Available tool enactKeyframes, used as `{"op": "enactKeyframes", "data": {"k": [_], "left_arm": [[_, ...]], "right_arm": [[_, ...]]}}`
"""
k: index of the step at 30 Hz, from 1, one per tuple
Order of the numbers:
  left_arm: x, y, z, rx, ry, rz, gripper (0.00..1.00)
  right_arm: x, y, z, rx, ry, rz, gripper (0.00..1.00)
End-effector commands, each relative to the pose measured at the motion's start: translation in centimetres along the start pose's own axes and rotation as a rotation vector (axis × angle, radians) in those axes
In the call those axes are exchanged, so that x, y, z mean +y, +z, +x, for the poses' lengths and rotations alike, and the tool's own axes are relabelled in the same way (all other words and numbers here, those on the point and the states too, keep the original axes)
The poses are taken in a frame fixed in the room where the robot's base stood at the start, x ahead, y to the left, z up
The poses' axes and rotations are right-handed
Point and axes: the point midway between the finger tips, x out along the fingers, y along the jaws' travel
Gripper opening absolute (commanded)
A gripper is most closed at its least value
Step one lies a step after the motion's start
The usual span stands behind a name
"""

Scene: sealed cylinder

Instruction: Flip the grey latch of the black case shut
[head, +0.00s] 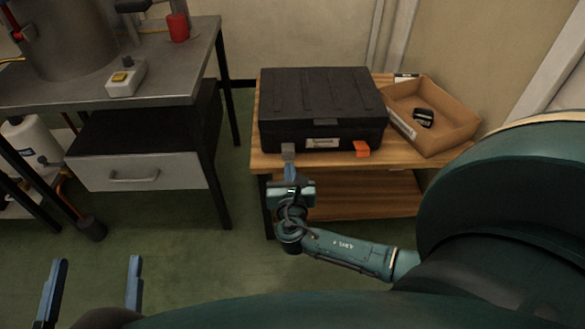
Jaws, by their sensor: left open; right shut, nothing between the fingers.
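The black case (322,100) sits with its lid down on the wooden table. Its grey latch (288,149) is at the left of the front face and sticks out at the front edge. My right gripper (290,168) is shut and empty, with its tip just below and in front of the grey latch. I cannot tell whether they touch. My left gripper (92,285) is open and empty, low at the left, far from the case.
An orange latch (361,149) sticks out at the right of the case front, beside a handle (322,143). An open cardboard box (453,129) with a dark item (423,118) stands right of the case. A metal workbench (160,85) stands left, across a floor gap.

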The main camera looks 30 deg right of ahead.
Motion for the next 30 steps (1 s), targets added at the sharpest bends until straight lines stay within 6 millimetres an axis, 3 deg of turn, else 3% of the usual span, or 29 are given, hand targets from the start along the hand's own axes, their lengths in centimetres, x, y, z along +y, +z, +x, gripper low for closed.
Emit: {"op": "enactKeyframes", "data": {"k": [13, 20, 30], "left_arm": [[0.0, 0.2, -0.2, -0.008, 0.0, 0.001, 0.76], [-0.2, -0.8, 0.0, -0.012, 0.0, 0.031, 0.76], [-0.5, -0.1, -0.4, -0.045, -0.004, 0.081, 0.76]], "right_arm": [[0.1, 0.1, -0.1, 0.001, 0.0, 0.0, 0.0], [0.1, 0.8, -0.2, 0.029, -0.001, 0.0, 0.0], [0.1, 0.9, -0.3, 0.067, -0.001, 0.001, 0.0]]}}
